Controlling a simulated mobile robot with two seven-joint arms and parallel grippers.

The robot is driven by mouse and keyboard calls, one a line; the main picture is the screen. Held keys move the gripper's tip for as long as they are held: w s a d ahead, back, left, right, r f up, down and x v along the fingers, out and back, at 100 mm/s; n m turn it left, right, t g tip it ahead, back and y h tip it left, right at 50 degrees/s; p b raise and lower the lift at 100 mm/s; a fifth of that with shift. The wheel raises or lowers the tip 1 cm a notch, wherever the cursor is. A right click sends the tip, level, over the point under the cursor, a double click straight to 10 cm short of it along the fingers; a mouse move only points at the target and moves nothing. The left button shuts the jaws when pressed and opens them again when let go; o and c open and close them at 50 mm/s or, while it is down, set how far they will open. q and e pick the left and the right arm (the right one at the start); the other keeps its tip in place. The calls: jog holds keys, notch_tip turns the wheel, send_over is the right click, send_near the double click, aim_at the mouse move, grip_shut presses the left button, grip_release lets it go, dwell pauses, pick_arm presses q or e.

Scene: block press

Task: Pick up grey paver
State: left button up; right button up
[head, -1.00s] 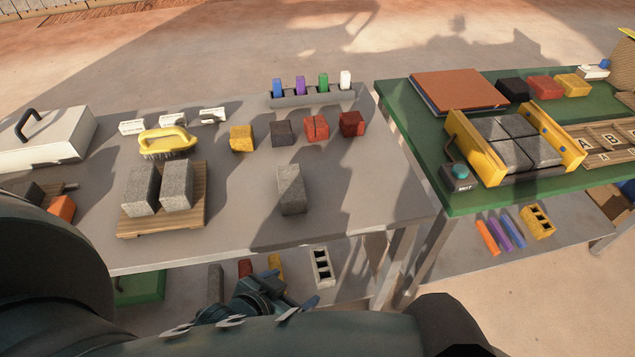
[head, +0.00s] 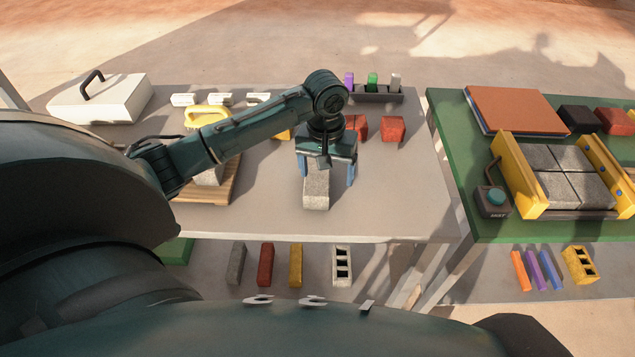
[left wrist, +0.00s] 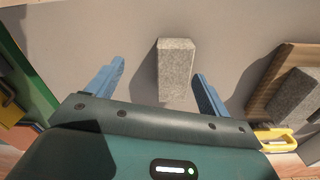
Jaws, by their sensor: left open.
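A grey paver (head: 316,192) stands alone on the grey table (head: 400,200), near its front edge. My left gripper (head: 325,178) is over it, with its blue fingers on either side of the block. In the left wrist view the fingers of the left gripper (left wrist: 158,85) are wide apart, and the paver (left wrist: 175,68) shows between and beyond their tips, with gaps to both. Another grey paver (head: 210,175) on the wooden pallet (head: 222,190) is partly hidden by my left arm. My right gripper is not in view.
Red blocks (head: 392,129) and a holder with coloured sticks (head: 376,95) stand behind the paver. A yellow brush (head: 205,115) and a white box (head: 100,100) are at the left. The green table (head: 452,150) carries the press with grey blocks (head: 570,187).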

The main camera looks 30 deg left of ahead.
aim_at(317, 176)
pick_arm(q)
jog(key=w+a+r+n, duration=0.3)
jog(key=a+r, duration=0.1)
jog(key=a, duration=0.1)
notch_tip(317, 176, down, 7)
jog(key=shift+d+f, duration=0.1)
jog(key=f, duration=0.5)
jog(key=shift+d+f, duration=0.25)
jog(key=shift+f, duration=0.05)
jog(key=shift+s, duration=0.1)
jog(key=c, duration=1.6)
jog(key=shift+r, duration=0.1)
jog(key=shift+c, duration=0.5)
